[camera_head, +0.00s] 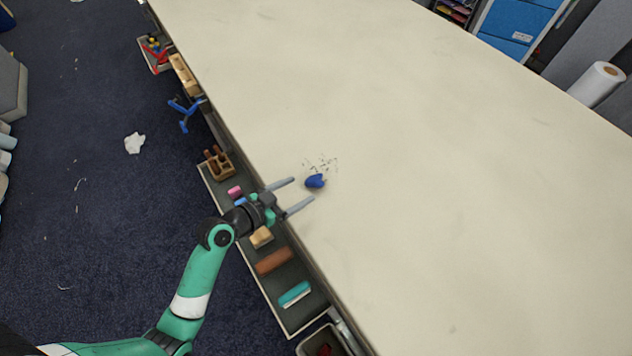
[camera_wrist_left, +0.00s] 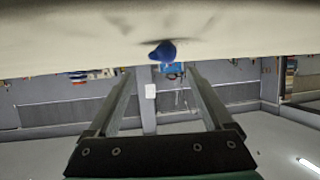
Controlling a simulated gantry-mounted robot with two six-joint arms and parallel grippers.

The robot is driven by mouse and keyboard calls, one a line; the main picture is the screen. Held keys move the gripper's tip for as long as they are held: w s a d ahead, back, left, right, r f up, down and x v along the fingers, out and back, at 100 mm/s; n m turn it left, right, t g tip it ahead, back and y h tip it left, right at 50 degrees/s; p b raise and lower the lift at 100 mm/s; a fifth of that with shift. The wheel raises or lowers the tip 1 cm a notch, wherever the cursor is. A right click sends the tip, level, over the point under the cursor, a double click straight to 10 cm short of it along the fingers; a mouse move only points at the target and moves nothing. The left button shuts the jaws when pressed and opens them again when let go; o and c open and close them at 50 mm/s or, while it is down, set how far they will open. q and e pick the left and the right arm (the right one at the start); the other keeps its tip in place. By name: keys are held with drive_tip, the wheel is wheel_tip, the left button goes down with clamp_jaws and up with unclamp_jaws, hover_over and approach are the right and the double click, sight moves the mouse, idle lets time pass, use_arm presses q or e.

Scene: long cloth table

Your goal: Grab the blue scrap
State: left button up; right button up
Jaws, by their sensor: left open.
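The blue scrap (camera_head: 315,181) is a small, lumpy dark-blue piece lying on the pale cloth table (camera_head: 430,180), close to its left edge. It also shows in the left wrist view (camera_wrist_left: 162,52), ahead of the fingers and between their lines. My left gripper (camera_head: 304,191) reaches in over the table edge with its two fingers apart. The scrap is just past the fingertips, and nothing is between the fingers. In the left wrist view both fingers of my left gripper (camera_wrist_left: 160,75) are spread and empty. My right gripper is not seen.
Small dark specks (camera_head: 321,164) lie beside the scrap. A low tray (camera_head: 290,322) along the table's left side holds a brown roll (camera_head: 274,261), a teal-and-white brush (camera_head: 294,294) and wooden pieces. The rest of the tabletop is clear. A white paper roll (camera_head: 597,84) stands beyond the far right edge.

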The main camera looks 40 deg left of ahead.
sight(315, 179)
use_arm(q)
drive_tip(key=x, duration=0.2)
drive_tip(key=shift+w, duration=0.4)
drive_tip(key=shift+f+b+x, duration=0.15)
drive_tip(key=shift+b+x, duration=0.2)
drive_tip(key=shift+x, duration=1.05)
drive_tip(key=shift+f+b+x, duration=0.15)
drive_tip(key=shift+b+x, duration=0.15)
drive_tip(key=shift+x, duration=1.05)
drive_tip(key=shift+s+a, duration=0.15)
clamp_jaws()
drive_tip(key=shift+r, duration=0.15)
drive_tip(key=shift+r, duration=0.3)
wheel_tip(315, 179, up, 3)
drive_tip(key=shift+f+p, duration=0.25)
drive_tip(key=shift+p, duration=0.45)
drive_tip(key=s+d+r+p, duration=0.4)
drive_tip(key=s+d+r, duration=0.3)
drive_tip(key=s+r, duration=0.2)
drive_tip(key=s, duration=0.2)
drive_tip(key=shift+s+d+r, duration=0.35)
drive_tip(key=shift+d, duration=0.05)
